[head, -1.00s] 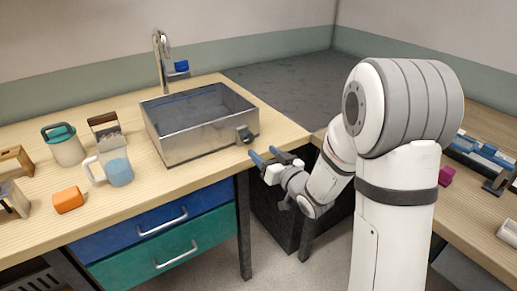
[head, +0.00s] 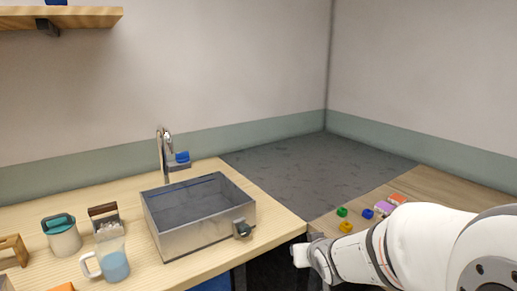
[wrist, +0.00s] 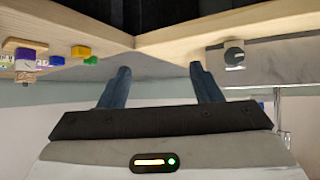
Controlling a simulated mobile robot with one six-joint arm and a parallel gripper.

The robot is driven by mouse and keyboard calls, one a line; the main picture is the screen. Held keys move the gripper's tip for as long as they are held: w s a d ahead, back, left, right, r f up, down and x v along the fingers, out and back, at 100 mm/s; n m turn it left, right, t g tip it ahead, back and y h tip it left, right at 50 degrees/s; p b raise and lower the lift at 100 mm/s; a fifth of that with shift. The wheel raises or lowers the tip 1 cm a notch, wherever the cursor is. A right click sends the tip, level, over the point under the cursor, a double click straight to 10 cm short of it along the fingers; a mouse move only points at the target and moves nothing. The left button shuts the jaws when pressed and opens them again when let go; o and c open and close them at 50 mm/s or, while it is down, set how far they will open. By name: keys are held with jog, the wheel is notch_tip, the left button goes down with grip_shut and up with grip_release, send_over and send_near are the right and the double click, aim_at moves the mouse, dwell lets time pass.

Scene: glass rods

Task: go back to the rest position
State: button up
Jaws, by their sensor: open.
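My gripper (wrist: 160,72) shows in the wrist view with its two blue fingers apart and nothing between them. In the head view my white arm comes in from the lower right, and its end is beside the front right corner of the sink counter (head: 277,232). The fingers cannot be made out there. The wrist view looks upside down, with table edges along its top.
A metal sink (head: 200,242) with a dark knob (head: 242,228) sits on the counter. A mug with blue contents (head: 114,264) and a teal-lidded jar (head: 62,238) stand left. Small coloured blocks, one yellow (head: 346,226), lie on the right table. A shelf (head: 80,17) hangs upper left.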

jog(key=s+d+r+g+p, duration=0.1)
jog(key=s+r+g+p, duration=0.1)
jog(key=s, duration=0.8)
jog(key=s+d+r+m+g+h+p, duration=0.1)
jog(key=s+r+g+p, duration=0.2)
jog(key=s, duration=0.8)
notch_tip(320, 180, up, 2)
jog(key=g, duration=0.3)
jog(key=shift+s+d, duration=0.15)
